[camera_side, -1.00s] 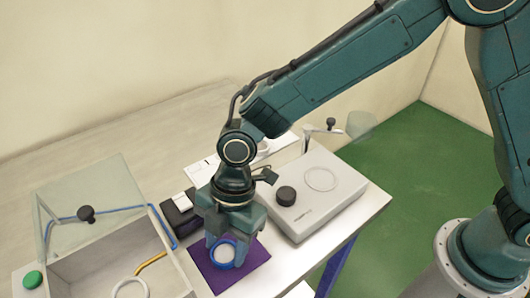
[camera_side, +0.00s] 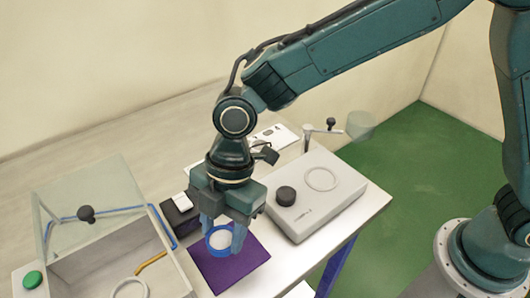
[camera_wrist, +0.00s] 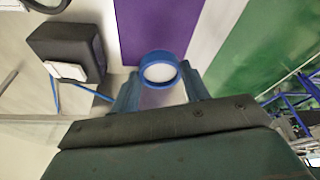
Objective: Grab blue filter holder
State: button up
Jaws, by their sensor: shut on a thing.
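The blue filter holder is a round blue ring with a white disc inside. In the side view the blue filter holder (camera_side: 221,240) is between the fingers of my gripper (camera_side: 222,236), above the purple mat (camera_side: 234,270). In the wrist view the blue filter holder (camera_wrist: 159,70) sits between the two blue fingertips of my gripper (camera_wrist: 157,84), which are shut on it. The purple mat (camera_wrist: 150,25) shows beyond it.
A grey device (camera_side: 322,205) with a black knob stands right of the mat. An open box with a clear lid (camera_side: 85,195) stands on the left, with a green button (camera_side: 32,279) beside it. A black block (camera_side: 180,215) lies close behind the gripper; it also shows in the wrist view (camera_wrist: 75,45).

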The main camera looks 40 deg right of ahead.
aim_at(225, 236)
notch_tip(225, 236, up, 15)
dwell(0.4)
jog(key=shift+d, duration=0.1)
dwell(0.4)
